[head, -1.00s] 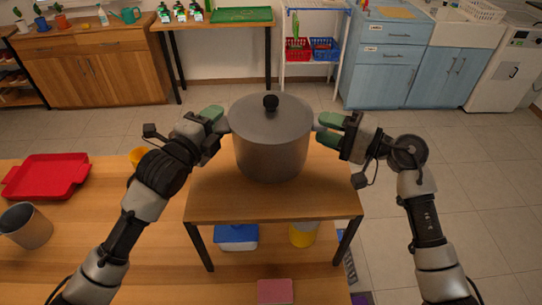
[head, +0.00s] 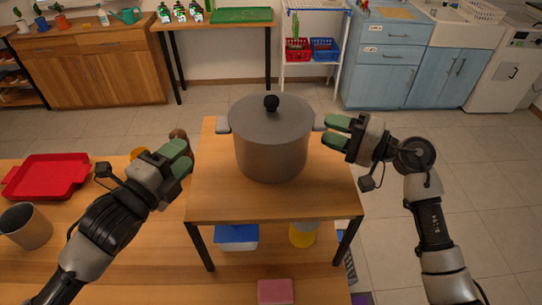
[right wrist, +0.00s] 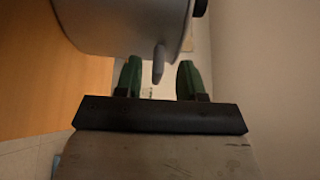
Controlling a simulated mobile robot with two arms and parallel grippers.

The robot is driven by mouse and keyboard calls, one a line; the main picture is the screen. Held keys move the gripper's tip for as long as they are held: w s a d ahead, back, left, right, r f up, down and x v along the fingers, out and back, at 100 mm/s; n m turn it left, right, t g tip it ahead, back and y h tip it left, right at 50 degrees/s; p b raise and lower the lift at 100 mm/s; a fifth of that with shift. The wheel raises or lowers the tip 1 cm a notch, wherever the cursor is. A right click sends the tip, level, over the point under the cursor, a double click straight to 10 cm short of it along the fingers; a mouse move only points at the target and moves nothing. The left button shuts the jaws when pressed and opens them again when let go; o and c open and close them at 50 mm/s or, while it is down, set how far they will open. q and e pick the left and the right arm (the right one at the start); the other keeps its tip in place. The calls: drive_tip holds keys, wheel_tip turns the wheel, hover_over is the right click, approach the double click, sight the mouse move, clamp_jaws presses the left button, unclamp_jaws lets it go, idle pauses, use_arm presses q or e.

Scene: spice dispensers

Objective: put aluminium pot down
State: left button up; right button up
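The aluminium pot (head: 272,150), grey with a lid and black knob, stands upright on the small wooden table (head: 225,197). Its left handle (head: 222,123) is free. My left gripper (head: 188,160) is apart from the pot, to its lower left; its green fingers overlap, so its opening is unclear. My right gripper (head: 337,132) is at the right handle (head: 319,123). In the right wrist view, my right gripper (right wrist: 157,80) has its fingers spread, with the pot's handle (right wrist: 159,66) between them and gaps on both sides. The pot's wall (right wrist: 130,25) also shows there.
A red tray (head: 45,177) and a grey cup (head: 25,226) sit on the wooden surface at left. A brown object (head: 180,136) shows partly behind my left gripper. Blue-and-white and yellow containers (head: 303,236) are below the small table. Table space left of the pot is clear.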

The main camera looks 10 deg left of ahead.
drive_tip(key=v, duration=1)
drive_tip(key=shift+d, duration=0.35)
drive_tip(key=shift+s+f, duration=0.1)
drive_tip(key=shift+f, duration=0.05)
